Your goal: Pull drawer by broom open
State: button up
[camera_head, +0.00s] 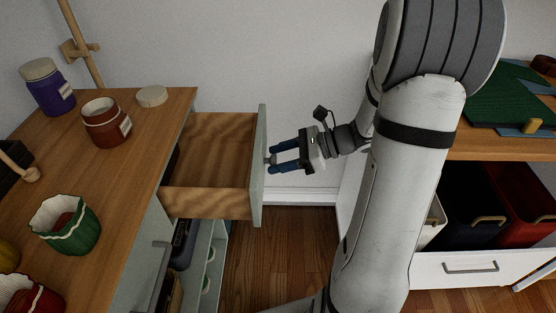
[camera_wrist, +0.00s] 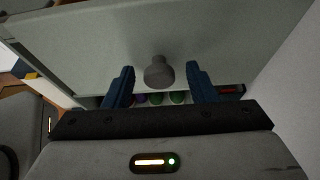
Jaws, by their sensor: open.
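The drawer (camera_head: 212,204) stands pulled out of the desk's right side, and its empty wooden inside shows. Its pale grey-green front (camera_head: 259,170) faces right. My gripper (camera_head: 273,160) is at the outer face of that front, with its blue fingers pointing left at the knob. In the wrist view, the round grey knob (camera_wrist: 158,72) sits between the two open, spread fingers (camera_wrist: 159,88), with a gap on each side. A wooden pole (camera_head: 82,42), perhaps the broom, leans against the wall behind the desk.
The wooden desktop (camera_head: 130,180) holds a purple jar (camera_head: 47,88), a brown jar (camera_head: 106,123), a loose lid (camera_head: 152,96) and a green pot (camera_head: 65,224). Open shelves lie below the drawer. A white unit with bins (camera_head: 470,267) stands right. Wooden floor (camera_head: 275,240) shows between them.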

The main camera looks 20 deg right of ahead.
jog(key=shift+a+f, duration=0.1)
jog(key=shift+a, duration=0.05)
grip_shut()
dwell(0.5)
